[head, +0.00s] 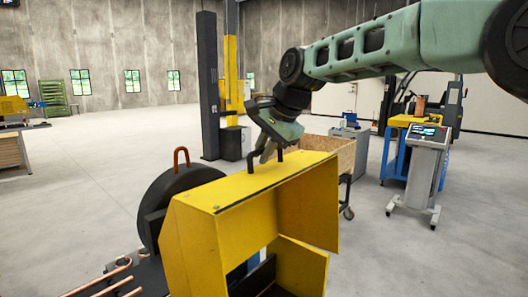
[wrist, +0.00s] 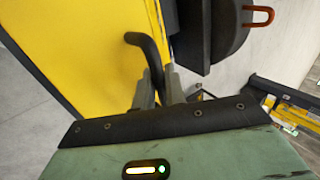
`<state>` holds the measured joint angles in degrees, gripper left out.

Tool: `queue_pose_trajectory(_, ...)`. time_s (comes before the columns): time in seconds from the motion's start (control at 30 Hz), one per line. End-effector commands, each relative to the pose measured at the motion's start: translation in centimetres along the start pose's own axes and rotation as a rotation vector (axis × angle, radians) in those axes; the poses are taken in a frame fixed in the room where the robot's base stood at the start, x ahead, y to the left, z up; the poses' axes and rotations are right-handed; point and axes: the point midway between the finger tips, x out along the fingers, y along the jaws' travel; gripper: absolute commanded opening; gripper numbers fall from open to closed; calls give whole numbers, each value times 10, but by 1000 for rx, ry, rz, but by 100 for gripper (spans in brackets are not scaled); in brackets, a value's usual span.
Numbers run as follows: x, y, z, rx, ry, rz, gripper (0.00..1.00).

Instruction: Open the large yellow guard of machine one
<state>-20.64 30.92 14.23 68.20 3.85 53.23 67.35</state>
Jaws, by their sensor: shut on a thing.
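The large yellow guard (head: 240,205) of the machine stands in the lower middle of the head view. Its top panel slopes and its right side is open, with a lower yellow panel (head: 300,265) below. A black handle (head: 262,168) rises from its top panel. My gripper (head: 268,150) is at this handle, shut on it. In the wrist view the yellow guard (wrist: 95,55) fills the upper left, and the bent black handle (wrist: 150,50) runs down between the fingers of my gripper (wrist: 160,90). The finger ends and the gripped part are partly hidden.
A black round disc (head: 185,200) with a copper tube (head: 181,155) stands left of the guard. Copper tubes (head: 100,280) lie at lower left. A wooden bin (head: 325,152) on wheels and a control console (head: 420,160) stand behind, right.

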Motion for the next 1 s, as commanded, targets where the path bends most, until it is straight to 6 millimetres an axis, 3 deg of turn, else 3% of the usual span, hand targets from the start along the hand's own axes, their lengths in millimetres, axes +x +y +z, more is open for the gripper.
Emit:
queue_pose_trajectory(0.17,3,2,0,-1,-2,6,0)
queue_pose_trajectory(0.2,3,2,0,-1,-2,6,15)
queue_pose_trajectory(0.27,3,2,0,-1,-2,6,29)
queue_pose_trajectory(0.63,-4,1,0,0,0,0,29)
queue_pose_trajectory(0.77,-21,2,-1,0,1,-3,29)
queue_pose_trajectory(1.0,-77,2,-1,0,3,-3,29)
